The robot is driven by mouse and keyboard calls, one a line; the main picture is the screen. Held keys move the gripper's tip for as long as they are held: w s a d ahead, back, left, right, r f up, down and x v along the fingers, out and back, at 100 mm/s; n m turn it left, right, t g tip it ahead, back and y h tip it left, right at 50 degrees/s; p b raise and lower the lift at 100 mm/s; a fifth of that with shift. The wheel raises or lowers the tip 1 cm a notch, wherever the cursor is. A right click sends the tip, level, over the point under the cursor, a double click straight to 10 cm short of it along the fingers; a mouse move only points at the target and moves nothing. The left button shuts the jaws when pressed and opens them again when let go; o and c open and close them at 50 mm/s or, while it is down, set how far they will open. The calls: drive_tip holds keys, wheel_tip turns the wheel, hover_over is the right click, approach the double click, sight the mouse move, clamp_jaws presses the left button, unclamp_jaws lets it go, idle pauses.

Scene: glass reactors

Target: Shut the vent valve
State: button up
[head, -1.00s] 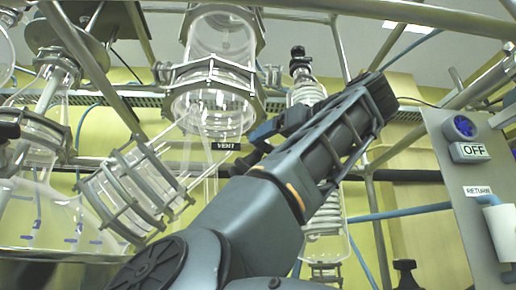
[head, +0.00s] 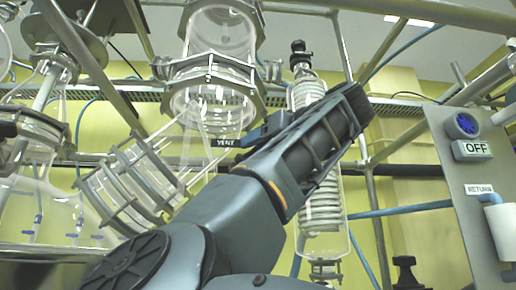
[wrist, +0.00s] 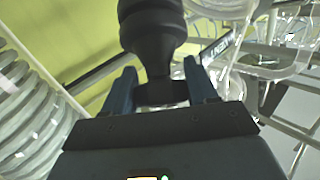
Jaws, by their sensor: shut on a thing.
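The vent valve's black handle (wrist: 152,28) fills the top middle of the wrist view. It has a wide ribbed head and a narrower neck. My gripper (wrist: 159,72) has its two blue fingers on either side of the neck and is shut on it. In the head view, my gripper (head: 262,131) is beside the black VENT label (head: 225,141), under the glass vessel. The valve itself is hidden there behind my gripper and wrist. How far the handle is turned cannot be told.
A coiled glass condenser (head: 322,190) with a black top knob (head: 298,48) stands close behind my arm. A flanged glass vessel (head: 215,92) hangs at upper left. Metal frame bars cross the space.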

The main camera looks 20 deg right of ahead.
drive_tip(key=c, duration=0.3)
drive_tip(key=shift+m+h, duration=0.3)
drive_tip(key=shift+m, duration=0.1)
drive_tip(key=m+h+p, duration=0.2)
drive_tip(key=m+h, duration=0.1)
drive_tip(key=m, duration=0.1)
drive_tip(key=shift+r+m+h, duration=0.1)
drive_tip(key=shift+m+h, duration=0.2)
drive_tip(key=shift+h, duration=0.1)
drive_tip(key=m+h+p, duration=0.2)
drive_tip(key=m, duration=0.1)
drive_tip(key=m+g+h+p, duration=0.1)
drive_tip(key=m+h+p, duration=0.1)
drive_tip(key=shift+r+m, duration=0.2)
drive_tip(key=shift+m, duration=0.2)
drive_tip(key=m+g+h+p, duration=0.1)
drive_tip(key=m+p, duration=0.1)
drive_tip(key=m+g+h+p, duration=0.1)
drive_tip(key=m+g+p, duration=0.1)
drive_tip(key=m+p, duration=0.1)
drive_tip(key=shift+h, duration=0.3)
drive_tip(key=shift+f+m+g+h+p, duration=0.15)
drive_tip(key=shift+m+g+h+p, duration=0.1)
drive_tip(key=shift+m+g, duration=0.6)
drive_tip(key=shift+f+m+g+h+p, duration=0.15)
drive_tip(key=shift+m+g+h+p, duration=0.1)
drive_tip(key=shift+m+g, duration=0.55)
drive_tip(key=shift+m, duration=0.35)
